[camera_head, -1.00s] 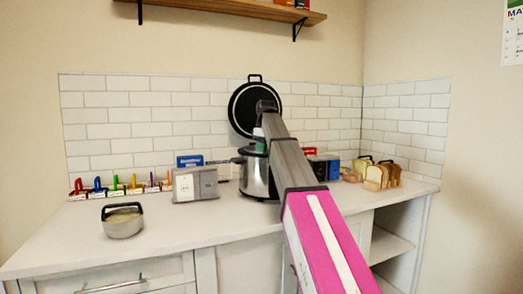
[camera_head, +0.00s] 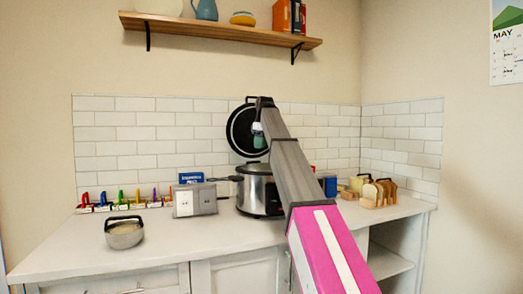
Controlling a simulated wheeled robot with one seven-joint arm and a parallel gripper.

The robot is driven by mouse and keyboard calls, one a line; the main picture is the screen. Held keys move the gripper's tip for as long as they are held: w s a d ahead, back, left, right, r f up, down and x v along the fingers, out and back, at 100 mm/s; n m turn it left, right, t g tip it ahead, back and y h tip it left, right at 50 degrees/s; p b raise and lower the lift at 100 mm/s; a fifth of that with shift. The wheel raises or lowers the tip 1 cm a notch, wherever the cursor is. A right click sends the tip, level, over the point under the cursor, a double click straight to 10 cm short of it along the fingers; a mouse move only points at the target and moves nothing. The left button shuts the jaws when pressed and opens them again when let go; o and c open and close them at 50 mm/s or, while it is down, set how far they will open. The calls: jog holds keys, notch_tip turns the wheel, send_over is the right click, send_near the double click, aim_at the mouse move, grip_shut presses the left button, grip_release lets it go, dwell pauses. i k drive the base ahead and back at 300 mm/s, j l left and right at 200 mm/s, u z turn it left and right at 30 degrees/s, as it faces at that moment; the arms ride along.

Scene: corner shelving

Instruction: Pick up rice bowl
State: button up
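A round metal bowl (camera_head: 125,237) with a dark arched handle and pale contents stands at the left of the counter. I cannot tell for certain which one is the rice bowl. My gripper (camera_head: 258,135) is at the far end of my raised arm, in front of the tiled wall and above the pot. It is well apart from both bowls. Its fingers are too small and too hidden by the arm to show whether they are open.
A grey-white box (camera_head: 194,200) and colourful small items (camera_head: 120,200) line the back. Bread slices (camera_head: 378,193) stand right. The front-left counter (camera_head: 190,240) is clear.

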aim_at(125, 234)
jog(key=k, duration=1)
